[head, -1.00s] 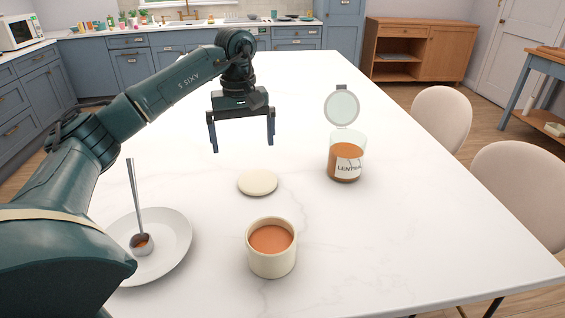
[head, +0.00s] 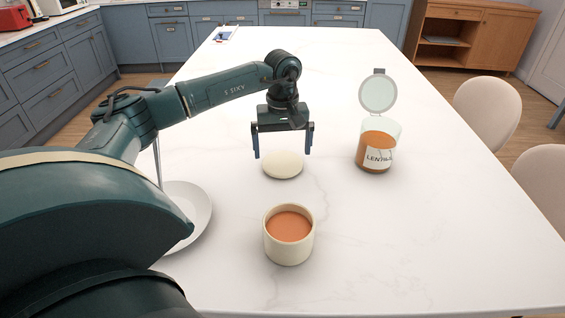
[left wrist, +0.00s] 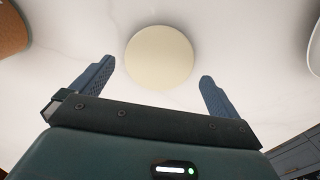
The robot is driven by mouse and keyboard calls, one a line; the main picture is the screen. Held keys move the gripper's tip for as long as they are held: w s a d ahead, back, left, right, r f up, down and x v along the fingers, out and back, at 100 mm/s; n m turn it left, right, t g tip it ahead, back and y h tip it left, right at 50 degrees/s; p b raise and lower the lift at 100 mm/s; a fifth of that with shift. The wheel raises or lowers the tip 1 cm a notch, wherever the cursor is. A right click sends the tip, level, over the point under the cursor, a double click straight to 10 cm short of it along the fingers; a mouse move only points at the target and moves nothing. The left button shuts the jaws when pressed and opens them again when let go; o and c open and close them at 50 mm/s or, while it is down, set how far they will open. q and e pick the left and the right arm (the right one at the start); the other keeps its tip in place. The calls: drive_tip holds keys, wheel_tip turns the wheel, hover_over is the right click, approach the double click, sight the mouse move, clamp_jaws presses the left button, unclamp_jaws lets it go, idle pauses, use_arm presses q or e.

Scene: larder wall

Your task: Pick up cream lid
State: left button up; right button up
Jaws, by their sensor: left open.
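The cream lid (head: 283,166) is a pale round disc lying flat on the white table, behind the cream pot. It also shows in the left wrist view (left wrist: 160,57), ahead of and between the two fingers. My left gripper (head: 283,155) is open and empty, just above the far side of the lid, with one finger to each side; I cannot tell its exact height. In the left wrist view the gripper (left wrist: 152,82) shows both fingers well apart. The cream pot (head: 289,238) stands open with orange-brown contents. My right gripper is not in view.
A glass jar of lentils (head: 376,150) with its lid raised stands to the right. A white plate (head: 200,212) lies at the left, partly hidden by my arm. The white table (head: 430,230) is clear at the front right. Chairs (head: 487,115) stand along the right edge.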

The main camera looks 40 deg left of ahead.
sight(283, 163)
use_arm(q)
wheel_tip(283, 163, down, 4)
drive_tip(key=shift+r, duration=0.2)
drive_tip(key=c, duration=0.8)
drive_tip(key=shift+r, duration=0.1)
